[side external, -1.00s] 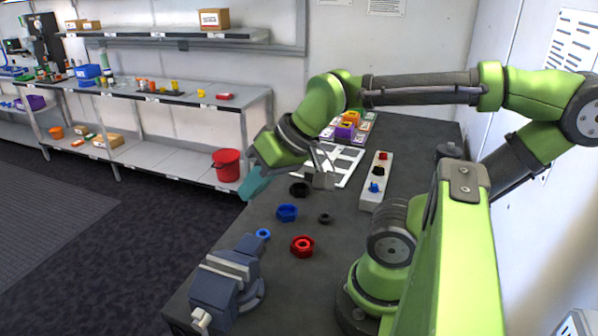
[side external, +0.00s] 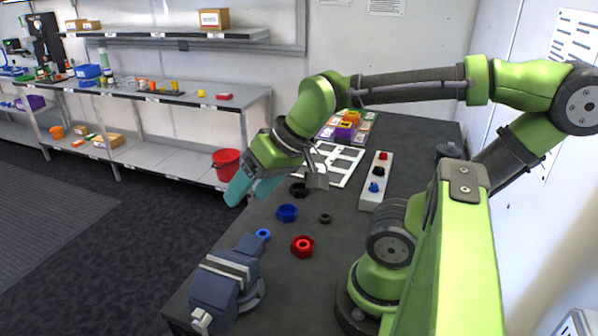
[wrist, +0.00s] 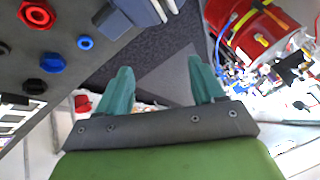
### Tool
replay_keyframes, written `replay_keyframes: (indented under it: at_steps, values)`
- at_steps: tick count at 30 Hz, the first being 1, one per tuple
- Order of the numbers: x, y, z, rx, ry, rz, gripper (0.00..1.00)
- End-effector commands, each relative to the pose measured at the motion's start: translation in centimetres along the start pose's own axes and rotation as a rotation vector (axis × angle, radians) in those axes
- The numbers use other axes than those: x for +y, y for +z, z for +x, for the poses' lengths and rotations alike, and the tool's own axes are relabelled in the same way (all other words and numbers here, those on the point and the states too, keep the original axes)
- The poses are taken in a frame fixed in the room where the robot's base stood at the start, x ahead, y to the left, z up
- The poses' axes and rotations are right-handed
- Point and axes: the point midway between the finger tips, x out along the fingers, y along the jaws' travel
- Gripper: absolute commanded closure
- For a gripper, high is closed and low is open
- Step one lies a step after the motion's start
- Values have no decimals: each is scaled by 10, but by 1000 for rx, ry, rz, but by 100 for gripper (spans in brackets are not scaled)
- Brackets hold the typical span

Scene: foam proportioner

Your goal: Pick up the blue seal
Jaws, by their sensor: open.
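The blue seal appears to be the small blue ring (side external: 263,234), lying on the dark table close to the vise; it also shows in the wrist view (wrist: 85,43). A larger blue hexagonal part (side external: 287,212) lies behind it, also seen in the wrist view (wrist: 53,63). My gripper (side external: 252,188) is above the table's far left edge, up and away from the ring. Its teal fingers are apart in the wrist view (wrist: 160,66), with nothing between them.
A blue-grey vise (side external: 228,275) stands at the table's near left corner. A red hexagonal part (side external: 302,246), a small black ring (side external: 325,218) and a black part (side external: 299,189) lie nearby. A white frame tray (side external: 345,165) and a button box (side external: 375,185) are behind.

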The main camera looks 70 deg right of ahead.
Motion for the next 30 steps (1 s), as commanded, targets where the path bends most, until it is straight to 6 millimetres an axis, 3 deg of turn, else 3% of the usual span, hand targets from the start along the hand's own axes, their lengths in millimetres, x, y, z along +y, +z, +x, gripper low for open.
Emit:
replay_keyframes:
  at_steps: [5, 12, 16, 19, 23, 30]
  values:
    - [31, -29, 30, -134, 116, 53, 32]
    - [95, -66, 66, -360, 279, 4, 32]
    - [122, -78, 75, -453, 331, -50, 32]
    - [128, -86, 70, -489, 342, -116, 32]
    - [131, -79, 76, -509, 333, -147, 32]
    - [148, -56, 117, -511, 333, -147, 32]
